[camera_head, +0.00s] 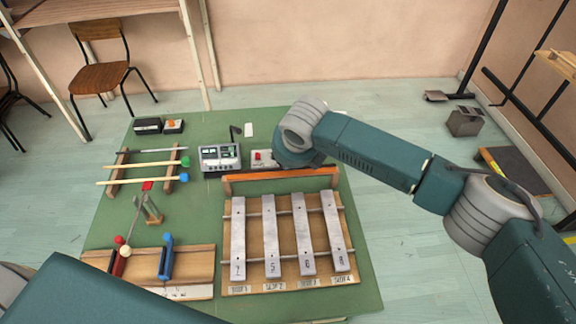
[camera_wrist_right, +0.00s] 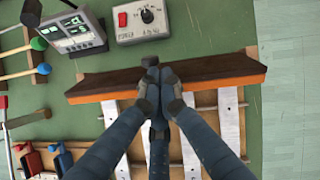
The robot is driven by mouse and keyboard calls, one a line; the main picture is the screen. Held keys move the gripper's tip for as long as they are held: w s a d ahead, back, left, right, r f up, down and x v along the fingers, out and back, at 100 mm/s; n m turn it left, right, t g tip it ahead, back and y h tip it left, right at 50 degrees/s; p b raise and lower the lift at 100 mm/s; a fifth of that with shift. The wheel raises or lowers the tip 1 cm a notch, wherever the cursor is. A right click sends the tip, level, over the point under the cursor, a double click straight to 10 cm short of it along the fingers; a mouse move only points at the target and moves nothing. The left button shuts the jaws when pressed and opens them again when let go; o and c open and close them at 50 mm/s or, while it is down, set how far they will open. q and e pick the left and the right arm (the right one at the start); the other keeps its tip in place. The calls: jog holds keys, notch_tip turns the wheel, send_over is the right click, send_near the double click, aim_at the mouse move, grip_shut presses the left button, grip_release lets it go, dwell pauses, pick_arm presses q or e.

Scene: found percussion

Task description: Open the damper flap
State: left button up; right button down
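The damper flap (camera_head: 282,179) is a long orange-edged board across the far end of the metal bars on the wooden bar frame (camera_head: 262,286). In the right wrist view the flap (camera_wrist_right: 95,90) shows a dark brown top and an orange near edge, and it spans above the bars. My right gripper (camera_wrist_right: 151,76) has its fingertips together over the middle of the flap; whether they touch it I cannot tell. In the head view my right wrist hides that gripper. Part of my left arm shows at the bottom left, but its gripper is out of view.
Several metal bars (camera_head: 271,240) lie in labelled slots. A meter box (camera_head: 220,157) and a control box with a red switch (camera_wrist_right: 140,20) stand behind the flap. Mallets (camera_head: 150,163) lie on a rack at left.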

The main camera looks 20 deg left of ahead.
jog(key=shift+w+a, duration=0.2)
jog(key=shift+w, duration=0.35)
jog(key=shift+w+a, duration=0.2)
jog(key=shift+w, duration=0.3)
jog(key=w+b, duration=0.1)
jog(key=w+a+b, duration=0.1)
jog(key=w, duration=0.1)
jog(key=w+f+b, duration=0.1)
jog(key=b, duration=0.1)
jog(key=shift+w+a, duration=0.2)
jog(key=shift+a, duration=0.2)
jog(key=shift+r, duration=0.15)
jog(key=v, duration=1.1)
jog(key=shift+s+d+r, duration=0.15)
jog(key=shift+d+r, duration=0.05)
jog(key=shift+r, duration=0.1)
